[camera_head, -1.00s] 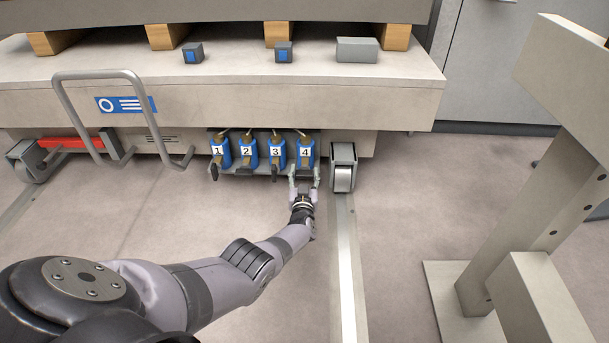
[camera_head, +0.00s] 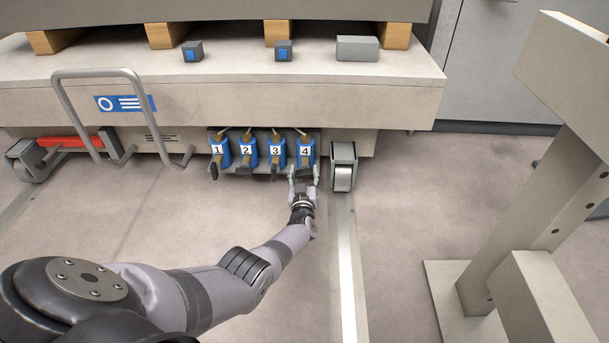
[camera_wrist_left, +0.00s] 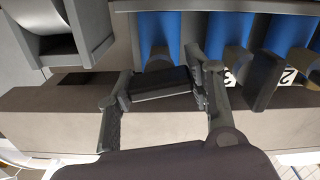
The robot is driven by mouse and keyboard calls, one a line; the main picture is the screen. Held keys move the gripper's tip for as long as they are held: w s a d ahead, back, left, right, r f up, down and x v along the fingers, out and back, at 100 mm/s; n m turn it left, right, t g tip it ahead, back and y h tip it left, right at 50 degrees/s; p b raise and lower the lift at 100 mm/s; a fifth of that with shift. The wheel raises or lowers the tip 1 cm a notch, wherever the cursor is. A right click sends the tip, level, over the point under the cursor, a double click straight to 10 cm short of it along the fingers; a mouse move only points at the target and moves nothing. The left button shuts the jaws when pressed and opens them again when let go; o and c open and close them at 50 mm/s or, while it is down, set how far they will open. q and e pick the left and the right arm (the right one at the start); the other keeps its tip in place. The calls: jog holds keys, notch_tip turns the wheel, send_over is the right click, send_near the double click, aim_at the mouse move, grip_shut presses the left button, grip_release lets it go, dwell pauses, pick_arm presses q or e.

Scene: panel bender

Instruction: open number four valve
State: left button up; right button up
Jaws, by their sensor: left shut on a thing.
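Four blue valves stand side by side under the machine's ledge, numbered from the left. Valve number four (camera_head: 306,151) is the rightmost. My left gripper (camera_head: 304,174) is just below and in front of it. In the left wrist view the gripper (camera_wrist_left: 162,88) is shut on the dark lever (camera_wrist_left: 158,80) of valve number four, with one finger on each side. The blue body of that valve (camera_wrist_left: 155,32) is behind the lever. Valve number three (camera_wrist_left: 225,35) is beside the right finger. My right gripper is out of view.
A grey caster wheel (camera_head: 343,168) stands close to the right of valve four. The machine ledge (camera_head: 240,100) overhangs the valves. A bent tube handle (camera_head: 98,75) is at the left. A beige stand (camera_head: 535,180) is at the right.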

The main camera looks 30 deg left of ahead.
pick_arm(q)
jog(key=n+b, duration=0.1)
jog(key=n, duration=0.3)
jog(key=shift+f+n, duration=0.15)
jog(key=shift+n, duration=0.15)
jog(key=n+b, duration=0.1)
jog(key=n, duration=0.2)
jog(key=shift+n+b, duration=0.3)
jog(key=n+b, duration=0.1)
jog(key=n, duration=0.3)
jog(key=shift+b, duration=0.3)
jog(key=shift+n+b, duration=0.45)
jog(key=shift+n, duration=1.15)
jog(key=o, duration=1.2)
jog(key=shift+c, duration=0.2)
